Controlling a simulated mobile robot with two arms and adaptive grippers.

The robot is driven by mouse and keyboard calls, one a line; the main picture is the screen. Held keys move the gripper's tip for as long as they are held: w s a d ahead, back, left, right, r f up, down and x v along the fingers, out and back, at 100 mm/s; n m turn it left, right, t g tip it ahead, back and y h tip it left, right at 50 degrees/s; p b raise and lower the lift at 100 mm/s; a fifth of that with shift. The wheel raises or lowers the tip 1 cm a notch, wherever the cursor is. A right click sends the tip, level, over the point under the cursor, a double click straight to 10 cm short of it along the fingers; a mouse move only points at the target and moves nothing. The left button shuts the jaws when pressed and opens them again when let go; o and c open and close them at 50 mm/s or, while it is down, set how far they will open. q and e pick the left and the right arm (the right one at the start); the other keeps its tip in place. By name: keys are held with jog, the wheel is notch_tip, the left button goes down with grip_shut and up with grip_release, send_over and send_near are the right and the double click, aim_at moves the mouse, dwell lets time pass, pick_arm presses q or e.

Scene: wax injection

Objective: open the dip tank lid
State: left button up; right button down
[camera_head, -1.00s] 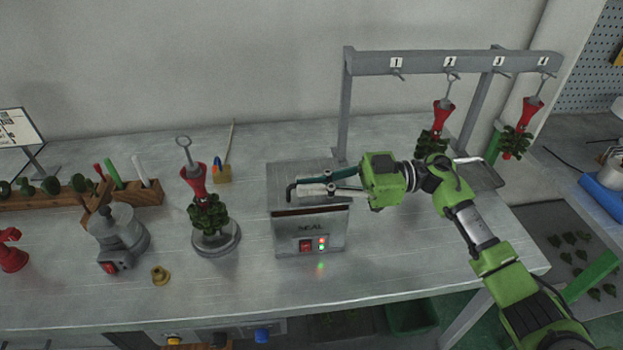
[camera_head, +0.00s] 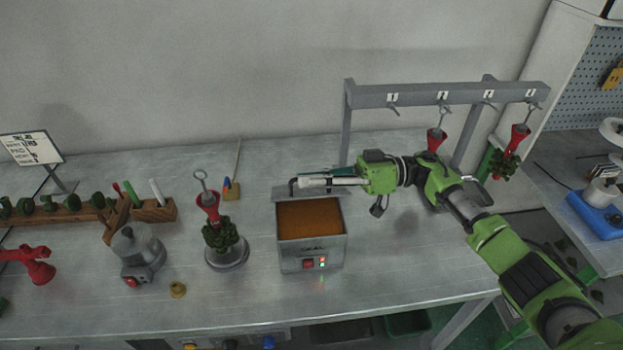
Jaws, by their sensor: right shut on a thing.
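The dip tank (camera_head: 312,253) is a grey metal box on the bench with a red switch and small lights on its front. Its top is open and shows brown-orange wax (camera_head: 310,217) inside. The lid (camera_head: 283,195) stands raised at the tank's back edge, partly hidden behind my gripper. My right gripper (camera_head: 306,183) reaches in from the right over the back of the tank and is shut on the dark lid handle (camera_head: 292,187). My left gripper is not in view.
A red-topped wax tree (camera_head: 219,228) on a round base stands left of the tank, with a grey pot (camera_head: 137,252) further left. A numbered rack (camera_head: 445,95) with hanging trees stands behind my right arm.

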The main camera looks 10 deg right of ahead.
dwell(0.3)
jog(key=c, duration=2.2)
grip_release()
jog(key=d, duration=1.2)
